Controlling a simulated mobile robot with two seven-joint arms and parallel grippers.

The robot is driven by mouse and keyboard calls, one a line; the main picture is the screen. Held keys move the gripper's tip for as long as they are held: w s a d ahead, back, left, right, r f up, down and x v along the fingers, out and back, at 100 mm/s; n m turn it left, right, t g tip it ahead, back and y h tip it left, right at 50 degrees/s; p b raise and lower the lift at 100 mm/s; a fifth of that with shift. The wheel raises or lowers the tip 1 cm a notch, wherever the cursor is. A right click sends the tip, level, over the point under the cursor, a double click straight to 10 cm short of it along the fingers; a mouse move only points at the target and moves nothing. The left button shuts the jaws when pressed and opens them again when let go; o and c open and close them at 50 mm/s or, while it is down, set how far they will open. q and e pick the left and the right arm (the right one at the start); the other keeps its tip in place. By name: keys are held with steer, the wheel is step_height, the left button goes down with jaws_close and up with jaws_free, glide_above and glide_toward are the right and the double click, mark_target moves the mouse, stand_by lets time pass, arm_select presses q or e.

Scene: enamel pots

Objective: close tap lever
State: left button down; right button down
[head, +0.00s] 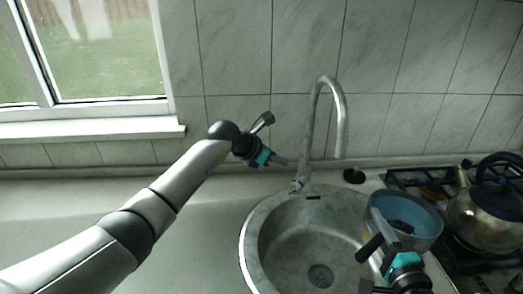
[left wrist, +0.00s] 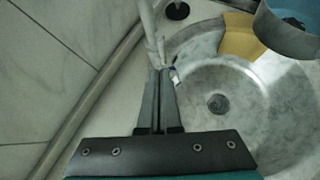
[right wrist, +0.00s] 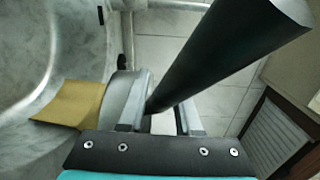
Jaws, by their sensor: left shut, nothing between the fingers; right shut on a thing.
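The tap (head: 341,115) is a tall curved metal spout at the back of the round sink. Its small lever (head: 296,185) is low at the tap's base, on the left side. My left gripper (head: 283,161) is shut and empty, just above and left of the lever. In the left wrist view its closed fingertips (left wrist: 160,72) overlap the tap base, so I cannot tell whether they touch the lever. My right gripper (head: 388,262) is shut on the dark handle (right wrist: 235,45) of a blue pan (head: 421,217), at the sink's right edge.
The round grey sink (head: 247,238) has a drain in its bottom. A metal kettle (head: 482,214) stands on the gas stove at the right. The counter left of the sink is clear.

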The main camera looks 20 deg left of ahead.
arm_select(q)
steer(key=v, duration=0.8)
steer(key=shift+w+r+p, duration=0.2)
steer(key=shift+r+p, duration=0.1)
steer(key=shift+r, duration=0.05)
arm_select(e)
steer(key=shift+w+r, duration=0.25)
steer(key=shift+r, duration=0.5)
arm_select(q)
steer(key=shift+s, duration=0.1)
arm_select(e)
steer(key=shift+s, duration=0.1)
